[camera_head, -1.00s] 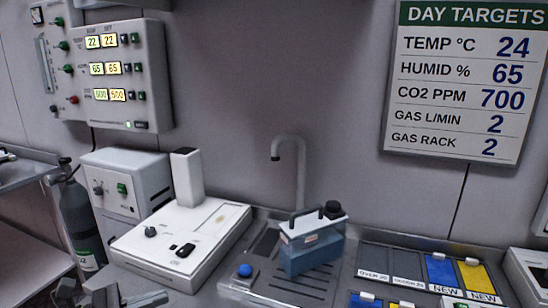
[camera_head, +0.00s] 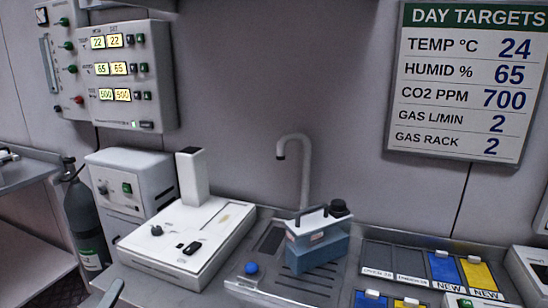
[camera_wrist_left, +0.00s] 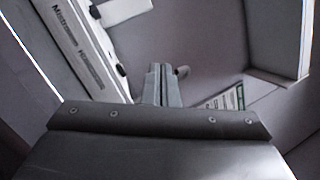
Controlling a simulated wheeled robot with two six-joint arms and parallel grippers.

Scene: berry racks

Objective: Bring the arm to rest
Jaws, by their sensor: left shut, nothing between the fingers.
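My left gripper (camera_wrist_left: 161,84) shows in the left wrist view with its two grey fingers together and nothing between them. In the head view only a small grey piece of my left gripper (camera_head: 113,292) shows at the bottom left edge, in front of the white bench instrument. It appears apart from the objects on the counter. My right gripper is in neither view.
A white instrument (camera_head: 185,240), a blue container (camera_head: 316,250) with a dark handle, and a tap (camera_head: 305,165) stand along the counter. A gas cylinder (camera_head: 82,220) stands left. Blue and yellow slots (camera_head: 442,268) lie right. A control panel (camera_head: 125,75) and targets board (camera_head: 465,80) hang behind.

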